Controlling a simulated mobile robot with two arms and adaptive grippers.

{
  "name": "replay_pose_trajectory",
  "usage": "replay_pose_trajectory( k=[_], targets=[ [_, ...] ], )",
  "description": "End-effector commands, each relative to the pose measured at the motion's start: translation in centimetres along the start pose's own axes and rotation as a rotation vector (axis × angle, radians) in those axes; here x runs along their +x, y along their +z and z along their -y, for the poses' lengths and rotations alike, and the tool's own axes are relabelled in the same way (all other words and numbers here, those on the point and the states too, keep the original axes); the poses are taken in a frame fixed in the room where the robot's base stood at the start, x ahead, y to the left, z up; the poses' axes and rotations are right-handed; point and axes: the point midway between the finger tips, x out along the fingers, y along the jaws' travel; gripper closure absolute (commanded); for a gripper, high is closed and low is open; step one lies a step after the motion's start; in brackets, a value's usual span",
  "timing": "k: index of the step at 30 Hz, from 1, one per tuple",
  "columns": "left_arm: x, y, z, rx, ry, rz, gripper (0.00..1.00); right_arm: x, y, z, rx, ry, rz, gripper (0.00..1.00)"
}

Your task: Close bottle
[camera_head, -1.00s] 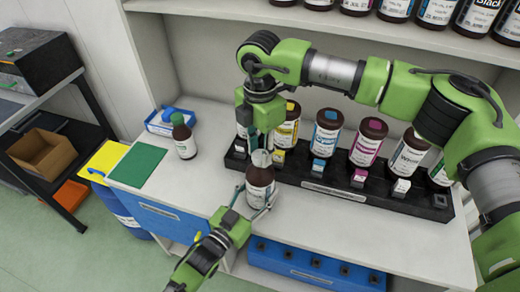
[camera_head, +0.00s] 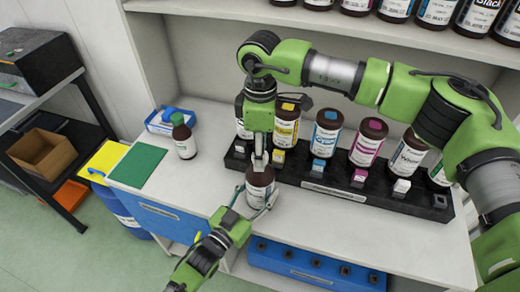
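A brown bottle with a white label (camera_head: 260,185) stands upright near the front edge of the counter, in front of the black rack. My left gripper (camera_head: 257,199) comes from the lower left with one finger at each side of the bottle, closed around its body. My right gripper (camera_head: 260,160) points straight down right over the top of the bottle. Its fingers look close together and cover the bottle's top. I cannot tell whether a cap is between them.
A black rack (camera_head: 320,187) with several ink bottles and coloured blocks stands behind. More bottles line the upper shelf.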

Motion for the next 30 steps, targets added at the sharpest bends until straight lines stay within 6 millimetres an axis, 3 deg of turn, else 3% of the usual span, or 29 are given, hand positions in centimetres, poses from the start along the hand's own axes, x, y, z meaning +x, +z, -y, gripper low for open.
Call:
replay_pose_trajectory(
  k=[8, 19, 30],
  targets=[
    [-0.1, 0.1, 0.0, -0.001, 0.0, 0.003, 1.0, -0.2, 0.0, 0.0, -0.001, 0.0, 0.0, 0.56],
    [-0.1, 0.1, 0.0, -0.001, 0.0, 0.003, 1.0, -4.3, -0.1, 0.0, -0.002, -0.001, 0.0, 0.56],
    [0.0, 0.1, 0.0, -0.001, 0.0, 0.003, 1.0, -4.5, 0.0, 0.1, -0.019, -0.002, 0.0, 0.57]
  ],
)
